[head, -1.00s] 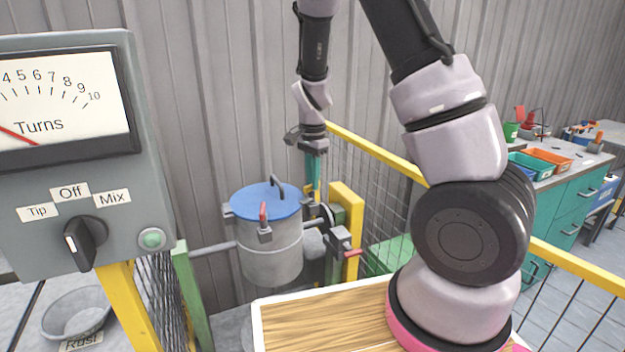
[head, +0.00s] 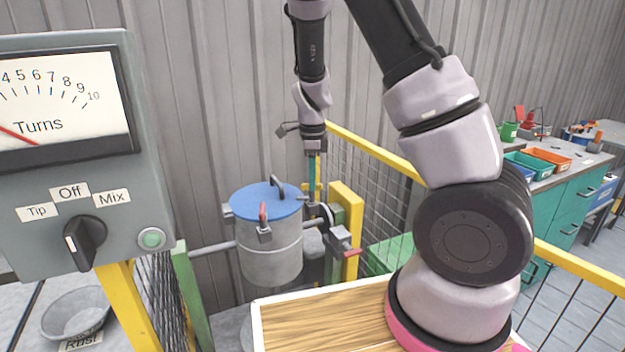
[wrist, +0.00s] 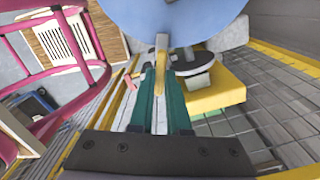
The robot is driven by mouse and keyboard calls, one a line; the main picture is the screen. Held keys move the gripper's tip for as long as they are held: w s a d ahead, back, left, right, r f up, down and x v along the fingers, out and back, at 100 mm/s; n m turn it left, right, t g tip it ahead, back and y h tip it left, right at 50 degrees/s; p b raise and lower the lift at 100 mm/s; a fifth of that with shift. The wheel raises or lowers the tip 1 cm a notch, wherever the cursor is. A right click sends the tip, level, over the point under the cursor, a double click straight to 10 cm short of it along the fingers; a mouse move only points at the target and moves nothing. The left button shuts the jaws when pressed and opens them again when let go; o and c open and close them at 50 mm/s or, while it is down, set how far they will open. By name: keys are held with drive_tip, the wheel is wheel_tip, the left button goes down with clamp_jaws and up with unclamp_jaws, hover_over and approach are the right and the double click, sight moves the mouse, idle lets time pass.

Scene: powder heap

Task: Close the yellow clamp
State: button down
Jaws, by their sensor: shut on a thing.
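The grey drum (head: 270,260) has a blue lid (head: 250,203) with a dark handle on top. The yellow clamp (wrist: 161,54) is at the lid's rim and shows as an upright yellow lever in the wrist view. My gripper (head: 312,190) points down behind the drum, at the right side of the lid. In the wrist view its teal fingers (wrist: 162,78) are shut on the yellow lever, with the lid just beyond. The clamp's lower part is hidden by the fingers and lid. A red clamp (head: 263,213) is on the drum's near side.
A yellow post (head: 347,215) and mesh fence stand right of the drum. A control box (head: 75,150) with a dial and knob stands at left. A wooden-topped surface (head: 320,325) lies in front. A corrugated wall is close behind.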

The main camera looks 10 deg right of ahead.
drive_tip(key=shift+m, duration=0.3)
drive_tip(key=c, duration=0.9)
unclamp_jaws()
drive_tip(key=shift+r, duration=0.1)
wheel_tip(320, 180, up, 11)
drive_tip(key=shift+f, duration=0.2)
